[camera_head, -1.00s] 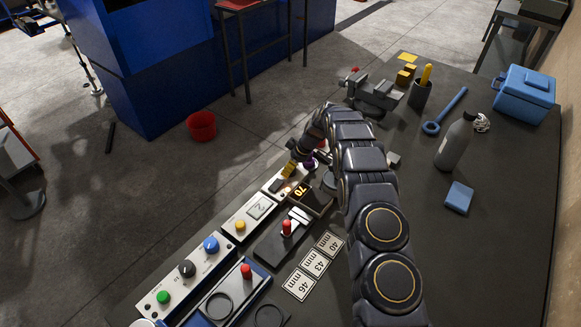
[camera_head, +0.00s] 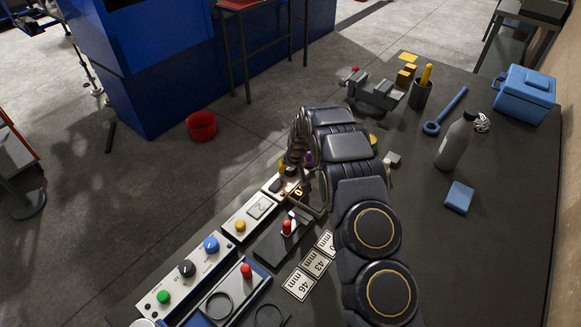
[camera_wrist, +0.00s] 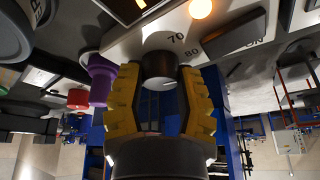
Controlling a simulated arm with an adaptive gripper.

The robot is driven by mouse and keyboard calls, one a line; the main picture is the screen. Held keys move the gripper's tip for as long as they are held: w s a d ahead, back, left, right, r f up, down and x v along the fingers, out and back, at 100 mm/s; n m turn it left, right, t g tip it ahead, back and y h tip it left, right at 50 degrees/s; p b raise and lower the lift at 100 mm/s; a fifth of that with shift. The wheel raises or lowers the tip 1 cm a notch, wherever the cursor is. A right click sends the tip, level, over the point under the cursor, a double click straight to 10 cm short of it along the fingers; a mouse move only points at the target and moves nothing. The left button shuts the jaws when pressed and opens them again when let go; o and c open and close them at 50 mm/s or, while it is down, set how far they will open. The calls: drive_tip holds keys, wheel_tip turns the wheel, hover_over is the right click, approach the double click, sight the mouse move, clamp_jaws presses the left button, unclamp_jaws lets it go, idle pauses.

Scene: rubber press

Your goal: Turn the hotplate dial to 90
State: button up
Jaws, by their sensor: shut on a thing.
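The hotplate dial (camera_wrist: 158,64) is a short dark cylinder on the pale hotplate front (camera_wrist: 190,30) in the wrist view. The numbers 70 and 80 are printed beside it. My gripper (camera_wrist: 160,82) has its yellow ridged pads on both sides of the dial and is shut on it. I cannot make out a pointer mark on the dial. In the head view my wrist and arm cover the dial and most of the hotplate; only a yellow part of my gripper (camera_head: 281,168) shows at the wrist's left edge.
In the wrist view a purple piece (camera_wrist: 100,78) stands just left of the pads, and an orange light (camera_wrist: 200,8) glows above. In the head view a red-knobbed lever (camera_head: 287,227) and number cards (camera_head: 300,284) lie close to my arm. The right bench area is clearer.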

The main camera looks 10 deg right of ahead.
drive_tip(key=m+h, duration=0.1)
drive_tip(key=m, duration=0.2)
drive_tip(key=shift+f+m+h, duration=0.1)
drive_tip(key=shift+m+h, duration=0.2)
drive_tip(key=shift+m, duration=0.1)
drive_tip(key=m+h, duration=0.1)
drive_tip(key=m, duration=0.2)
drive_tip(key=shift+m, duration=0.3)
drive_tip(key=m+h, duration=0.1)
drive_tip(key=m, duration=0.1)
drive_tip(key=m+g, duration=0.1)
drive_tip(key=m, duration=0.1)
drive_tip(key=shift+m+h, duration=0.4)
drive_tip(key=shift+s+m+g, duration=0.1)
drive_tip(key=shift+m+g, duration=0.2)
drive_tip(key=shift+f, duration=0.1)
drive_tip(key=shift+s, duration=0.1)
drive_tip(key=o, duration=0.9)
drive_tip(key=shift+c, duration=0.2)
